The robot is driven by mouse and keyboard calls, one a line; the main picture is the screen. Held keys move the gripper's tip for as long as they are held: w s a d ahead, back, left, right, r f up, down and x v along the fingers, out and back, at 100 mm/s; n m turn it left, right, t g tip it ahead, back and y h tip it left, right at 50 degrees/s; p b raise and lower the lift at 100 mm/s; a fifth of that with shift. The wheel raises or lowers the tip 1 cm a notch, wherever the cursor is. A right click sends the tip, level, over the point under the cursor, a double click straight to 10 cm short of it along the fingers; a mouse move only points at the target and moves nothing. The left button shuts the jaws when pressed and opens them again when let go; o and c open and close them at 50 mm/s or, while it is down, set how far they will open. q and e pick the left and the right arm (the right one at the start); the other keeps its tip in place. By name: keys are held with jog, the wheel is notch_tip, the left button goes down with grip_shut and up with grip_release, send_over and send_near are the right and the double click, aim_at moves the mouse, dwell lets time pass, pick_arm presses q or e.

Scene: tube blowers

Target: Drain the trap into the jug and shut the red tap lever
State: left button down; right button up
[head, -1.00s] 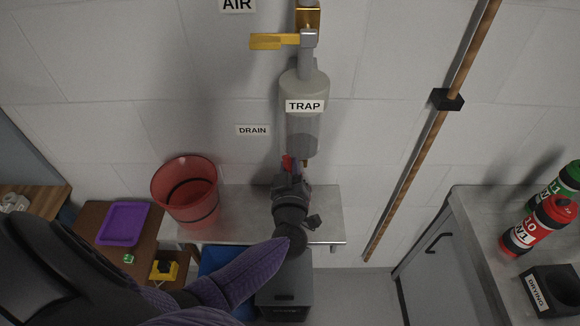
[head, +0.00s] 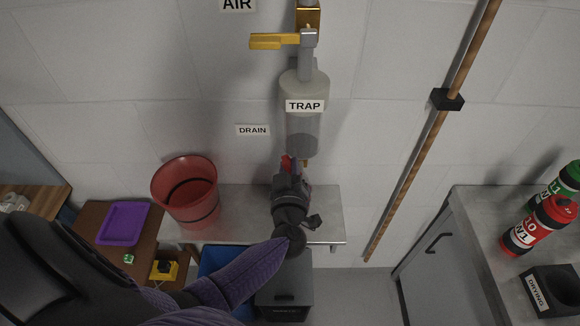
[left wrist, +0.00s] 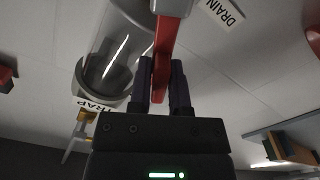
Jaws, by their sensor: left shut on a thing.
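The trap (head: 303,130), a clear cylinder with a pale top and TRAP label, hangs on the wall. My left gripper (head: 290,170) is at its lower end. In the left wrist view, the red tap lever (left wrist: 163,55) lies between the fingers of my left gripper (left wrist: 165,85), which is shut on it. The lever also shows as a bit of red in the head view (head: 286,162). A red bucket-like vessel (head: 187,196) with a dark band stands on the shelf, left of the trap. My gripper hides the tap and the space below it. My right gripper is out of view.
The grey shelf (head: 328,215) runs below the trap. A yellow lever (head: 272,41) sits above it. A wooden pole (head: 423,150) leans right. A purple tray (head: 122,223) lies at left.

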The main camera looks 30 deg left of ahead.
pick_arm(q)
notch_tip(320, 180, down, 6)
jog(key=s+a+n+b, duration=0.1)
jog(key=n+b, duration=0.5)
jog(key=n, duration=0.6)
jog(key=shift+s+a+r, duration=0.2)
jog(key=shift+s+a, duration=0.15)
jog(key=shift+a, duration=0.5)
jog(key=shift+n, duration=0.3)
jog(key=c, duration=0.6)
grip_release()
jog(key=shift+c, duration=0.2)
jog(key=v, duration=1)
